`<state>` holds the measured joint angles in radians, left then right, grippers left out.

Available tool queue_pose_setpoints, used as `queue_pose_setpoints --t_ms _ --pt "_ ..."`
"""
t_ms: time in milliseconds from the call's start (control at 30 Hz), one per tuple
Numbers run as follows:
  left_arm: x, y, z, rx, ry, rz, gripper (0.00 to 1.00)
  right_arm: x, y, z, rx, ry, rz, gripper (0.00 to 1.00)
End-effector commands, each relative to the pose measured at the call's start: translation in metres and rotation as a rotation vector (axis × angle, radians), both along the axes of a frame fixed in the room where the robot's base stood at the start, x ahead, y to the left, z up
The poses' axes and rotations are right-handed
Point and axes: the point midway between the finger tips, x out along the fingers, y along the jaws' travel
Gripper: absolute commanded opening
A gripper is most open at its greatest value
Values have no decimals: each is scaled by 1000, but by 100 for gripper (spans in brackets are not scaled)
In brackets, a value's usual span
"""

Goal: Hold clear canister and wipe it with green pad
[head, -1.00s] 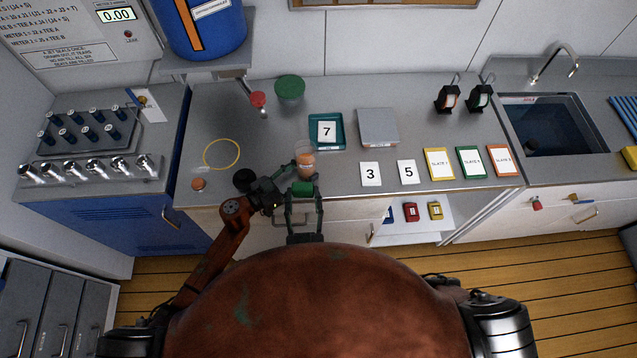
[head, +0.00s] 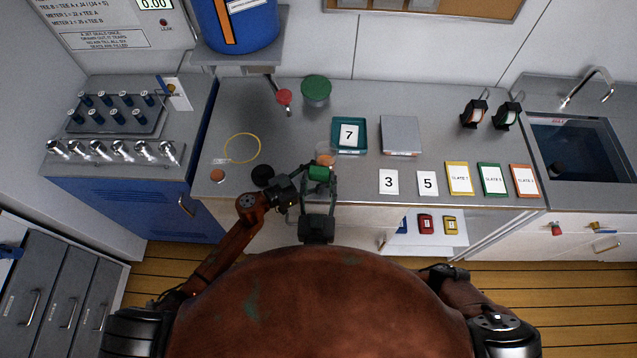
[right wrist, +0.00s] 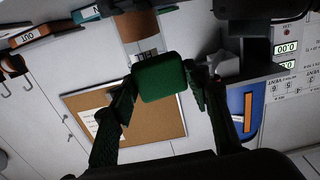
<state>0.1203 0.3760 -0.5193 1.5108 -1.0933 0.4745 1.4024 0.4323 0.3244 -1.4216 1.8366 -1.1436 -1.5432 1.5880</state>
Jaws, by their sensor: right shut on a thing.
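My right gripper (head: 318,190) is shut on the green pad (head: 319,174), which also shows between its fingers in the right wrist view (right wrist: 160,80). The clear canister (head: 323,160), with orange contents, is just beyond the pad in the head view, partly hidden by it. In the right wrist view the canister (right wrist: 139,27) shows its orange part and a label, right by the pad; I cannot tell whether they touch. My left gripper (head: 302,176) comes in from the left, its fingers close beside the canister. Its grip is hidden by the pad and right gripper.
A teal tray (head: 337,145) with a 7 card and a grey scale plate (head: 400,153) lie behind. Cards and coloured slates (head: 459,178) lie to the right. A yellow ring (head: 258,139), a black disc (head: 262,175) and a green-lidded jar (head: 316,91) are on the counter.

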Motion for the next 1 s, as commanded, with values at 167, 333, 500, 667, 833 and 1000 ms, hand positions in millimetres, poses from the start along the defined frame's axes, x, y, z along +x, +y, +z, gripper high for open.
queue_pose_setpoints --t_ms 167,333,500,667,833,1000 --pt "0 0 1 -2 -1 0 33 0 0 0 0 0 0 25" --pt "0 0 1 -2 -1 0 33 0 0 0 0 0 0 25" --pt "0 0 1 -2 -1 0 33 0 0 0 0 0 0 25" --pt "0 0 1 -2 -1 0 33 3 0 0 0 0 0 24" --pt "0 0 1 -2 -1 0 33 6 0 0 -1 -1 0 24" --pt "0 0 1 -2 -1 0 33 10 0 0 0 -1 -1 24"
